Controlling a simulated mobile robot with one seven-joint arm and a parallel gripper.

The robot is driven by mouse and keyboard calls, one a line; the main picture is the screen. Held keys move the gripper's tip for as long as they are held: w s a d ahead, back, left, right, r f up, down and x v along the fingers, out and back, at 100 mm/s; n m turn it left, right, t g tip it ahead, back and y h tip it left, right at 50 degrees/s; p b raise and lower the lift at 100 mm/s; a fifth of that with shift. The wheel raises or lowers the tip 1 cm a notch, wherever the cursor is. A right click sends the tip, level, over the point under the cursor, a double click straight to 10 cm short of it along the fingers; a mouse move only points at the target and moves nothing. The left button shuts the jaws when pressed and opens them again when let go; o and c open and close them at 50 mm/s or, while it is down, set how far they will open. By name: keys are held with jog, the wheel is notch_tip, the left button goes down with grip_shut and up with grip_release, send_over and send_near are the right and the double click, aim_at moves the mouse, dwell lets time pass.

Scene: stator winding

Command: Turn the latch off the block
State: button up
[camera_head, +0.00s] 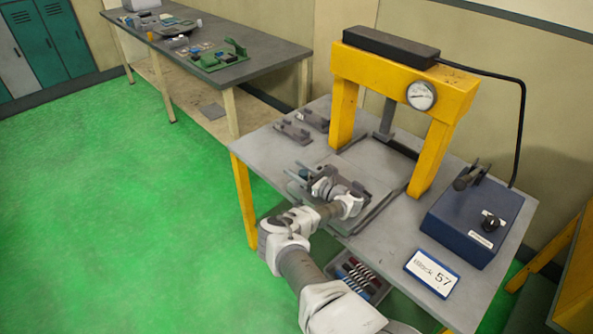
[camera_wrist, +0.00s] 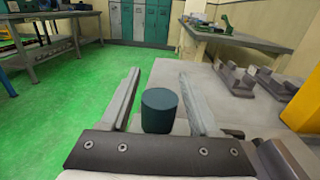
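My gripper (camera_head: 301,173) is low over the grey plate (camera_head: 376,213) on the front of the press table. In the wrist view my gripper (camera_wrist: 160,76) has its two long fingers spread apart. A dark teal upright cylinder (camera_wrist: 162,112) stands between them, nearer their bases, with a visible gap on each side. I cannot tell whether it is part of the latch or the block. In the head view my arm and gripper hide what lies under them, and no latch can be made out clearly there.
The yellow press (camera_head: 446,95) with a gauge stands behind the plate. Grey brackets (camera_head: 292,132) sit at the back left. A blue control box (camera_head: 474,222) and a sign reading "Block 57" (camera_head: 432,273) are at right. A tray of coloured pieces (camera_head: 357,276) is below the front edge.

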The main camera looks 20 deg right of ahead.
jog(key=shift+o, duration=0.4)
jog(key=shift+s, duration=0.1)
jog(key=shift+s+d+f, duration=0.1)
jog(key=shift+s+d, duration=0.1)
jog(key=v, duration=1.1)
jog(key=shift+s+d, duration=0.1)
jog(key=shift+s, duration=0.05)
